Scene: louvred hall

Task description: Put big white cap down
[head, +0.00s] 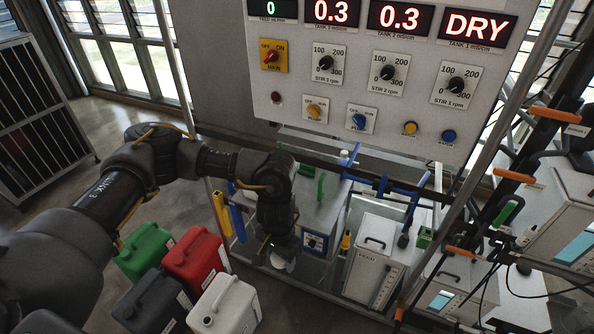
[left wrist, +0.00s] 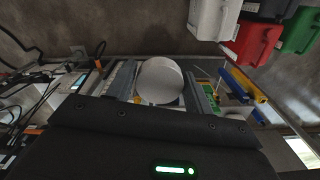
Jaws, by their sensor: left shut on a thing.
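The big white cap (left wrist: 160,80) sits between the two fingers of my left gripper (left wrist: 157,88) in the left wrist view. The fingers are shut on it from both sides. In the head view my left gripper (head: 283,252) points down in front of the metal frame, and a small part of the white cap (head: 278,262) shows under it. The gripper hides most of the cap there. I cannot tell how high the cap is above what lies below it. My right gripper is not in view.
Green (head: 144,251), red (head: 195,263), dark (head: 152,300) and white (head: 224,304) canisters stand on the floor left of the gripper. A control panel (head: 360,130) rises behind it. The FEED tank (head: 368,272) stands to its right. Yellow (head: 222,215) and blue (head: 237,222) handles hang close by.

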